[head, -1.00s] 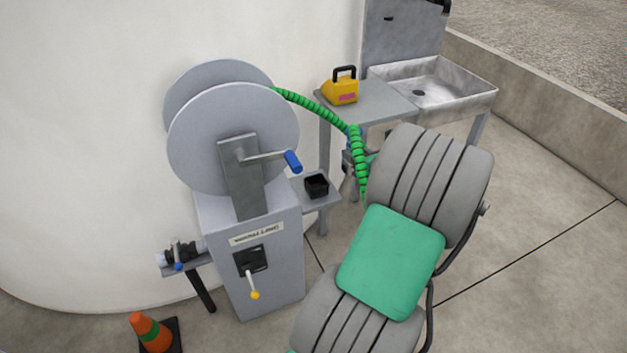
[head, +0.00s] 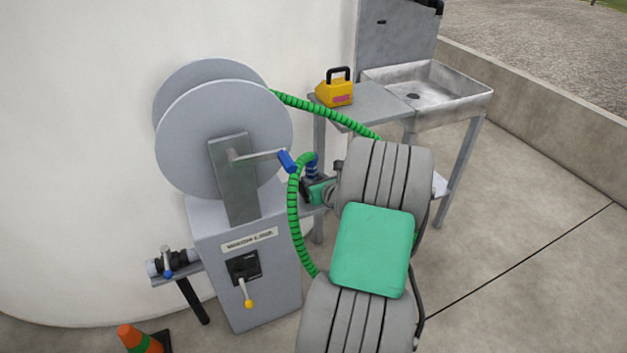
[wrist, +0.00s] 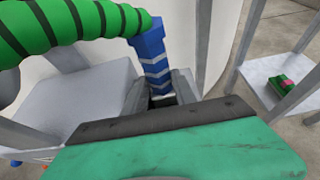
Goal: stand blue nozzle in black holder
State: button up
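The blue nozzle (head: 311,167), banded with pale stripes, hangs upright on the end of the green hose. In the wrist view the nozzle (wrist: 152,52) stands between the two grey fingers, which appear to press on its sides. My gripper (head: 318,188) is shut on it over the small side shelf of the grey reel stand. The black holder (head: 305,189) is mostly hidden behind the gripper. In the wrist view a dark patch, probably the holder (wrist: 162,103), shows right below the nozzle. Whether the nozzle's lower end is inside it, I cannot tell.
The green hose (head: 294,220) loops down beside the reel stand (head: 245,275), whose blue-handled crank (head: 287,161) is close to the nozzle. A table (head: 375,103) with a yellow case (head: 335,92) and a metal sink (head: 430,90) stand behind.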

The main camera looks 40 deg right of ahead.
jog(key=o, duration=0.4)
jog(key=shift+c, duration=0.2)
jog(key=shift+r, duration=0.1)
